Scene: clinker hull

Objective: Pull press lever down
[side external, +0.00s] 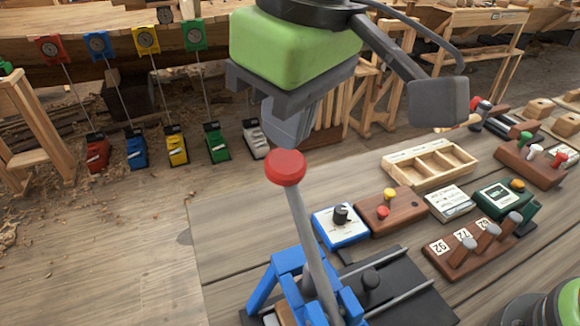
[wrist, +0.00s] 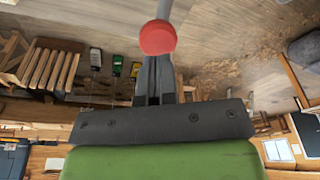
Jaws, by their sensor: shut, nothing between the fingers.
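The press lever is a grey rod topped by a red ball knob (side external: 286,167). It stands nearly upright, leaning slightly, from the blue press frame (side external: 292,262) at the bottom of the side view. My gripper (side external: 288,135) points down just above the knob, with its fingers together and empty. In the wrist view the red knob (wrist: 157,38) is just beyond the tips of my gripper (wrist: 155,60). I cannot tell whether the fingers touch the knob. The lower part of the press is cut off by the frame edge.
Right of the press are a blue-and-white dial box (side external: 341,226), a brown button box (side external: 391,211), a numbered lever block (side external: 472,246), a green meter (side external: 506,200) and a wooden divided tray (side external: 430,164). The bench (side external: 235,225) left of the lever is bare.

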